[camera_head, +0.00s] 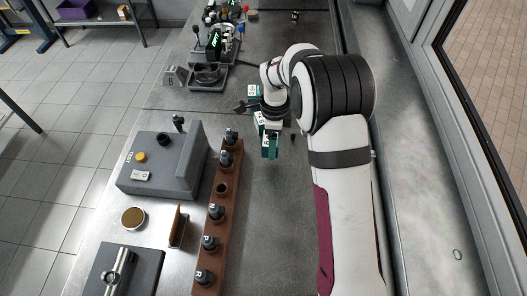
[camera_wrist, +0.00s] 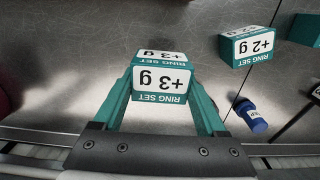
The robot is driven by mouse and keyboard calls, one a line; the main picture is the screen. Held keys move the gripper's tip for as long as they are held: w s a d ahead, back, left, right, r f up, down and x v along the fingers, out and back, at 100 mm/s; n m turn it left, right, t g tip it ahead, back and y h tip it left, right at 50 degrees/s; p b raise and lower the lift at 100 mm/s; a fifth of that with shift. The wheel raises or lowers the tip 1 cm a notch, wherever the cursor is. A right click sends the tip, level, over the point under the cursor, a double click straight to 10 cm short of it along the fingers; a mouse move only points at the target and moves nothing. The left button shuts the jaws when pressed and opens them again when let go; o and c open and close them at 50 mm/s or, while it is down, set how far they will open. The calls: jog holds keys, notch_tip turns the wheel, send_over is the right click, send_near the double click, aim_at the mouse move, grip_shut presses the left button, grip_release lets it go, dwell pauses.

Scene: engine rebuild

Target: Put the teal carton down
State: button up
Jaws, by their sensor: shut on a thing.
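The teal carton (camera_wrist: 160,80), with white "+3 g" and "RING SET" labels, is between the two teal fingers of my gripper (camera_wrist: 161,92) in the wrist view. My gripper is shut on it. I cannot tell whether its underside touches the metal bench. In the head view my gripper points down over the bench beyond the brown rack, with teal-and-white shapes crowded under it; the arm hides part of them. A similar "+2 g" carton (camera_wrist: 247,46) stands apart to the right in the wrist view, with another teal carton (camera_wrist: 306,29) at the edge.
A blue capped object (camera_wrist: 249,116) lies on the bench right of my gripper. The brown rack (camera_head: 228,188) with several dark pieces and a grey box (camera_head: 163,165) stand left in the head view. Bare bench (camera_head: 278,210) lies between rack and arm.

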aim_at(261, 159)
jog(key=a, duration=0.1)
jog(key=a+f, duration=0.2)
jog(key=shift+w, duration=0.35)
jog(key=shift+a+f, duration=0.15)
jog(key=shift+f, duration=2.05)
jog(key=o, duration=1.5)
jog(key=shift+c, duration=0.2)
notch_tip(261, 159, up, 12)
jog(key=s+d+r+n, duration=0.4)
jog(key=s+d+r, duration=0.2)
jog(key=s+r, duration=0.2)
jog(key=s+d+n+y, duration=0.1)
jog(key=s+n, duration=0.3)
jog(key=s, duration=0.8)
jog(key=s+d+r+n, duration=0.1)
jog(key=s+d+n, duration=0.3)
jog(key=s, duration=0.8)
jog(key=shift+d+y, duration=0.3)
jog(key=shift+y, duration=0.1)
